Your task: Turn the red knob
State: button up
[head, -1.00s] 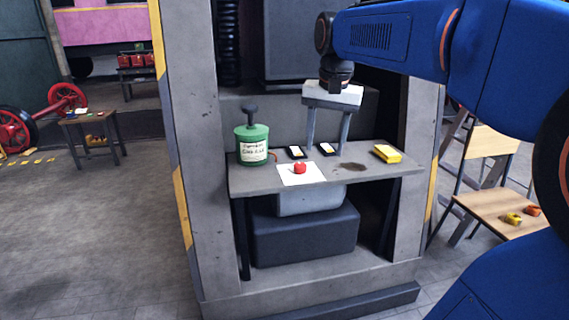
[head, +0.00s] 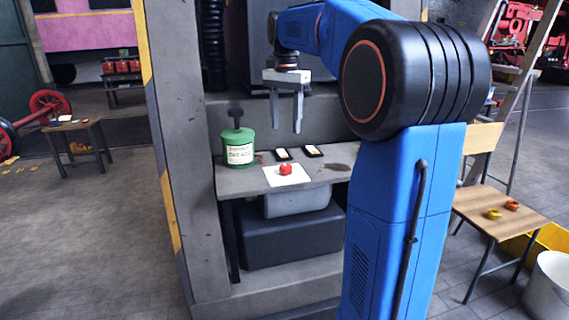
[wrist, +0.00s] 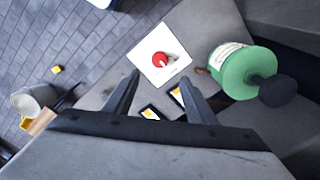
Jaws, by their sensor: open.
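The red knob (head: 286,169) sits on a white square plate (head: 297,179) on the grey bench. In the wrist view the red knob (wrist: 160,59) shows a pale mark on its top, and the white plate (wrist: 152,73) lies under it. My gripper (head: 287,130) points down above the bench, above and a little behind the knob in the head view. Its two fingers are apart with nothing between them. In the wrist view my gripper (wrist: 160,82) has the knob beyond its fingertips, not touching.
A green grease can (head: 238,147) with a black handle stands left of the plate; it is right in the wrist view (wrist: 243,73). Two small dark cards (head: 283,154) lie behind the plate. A concrete pillar (head: 178,150) stands left. My arm hides the bench's right end.

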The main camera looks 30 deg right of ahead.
aim_at(286, 166)
notch_tip(286, 166, down, 14)
jog(key=shift+r, duration=0.1)
dwell(0.4)
jog(key=shift+c, duration=0.2)
jog(key=c, duration=1)
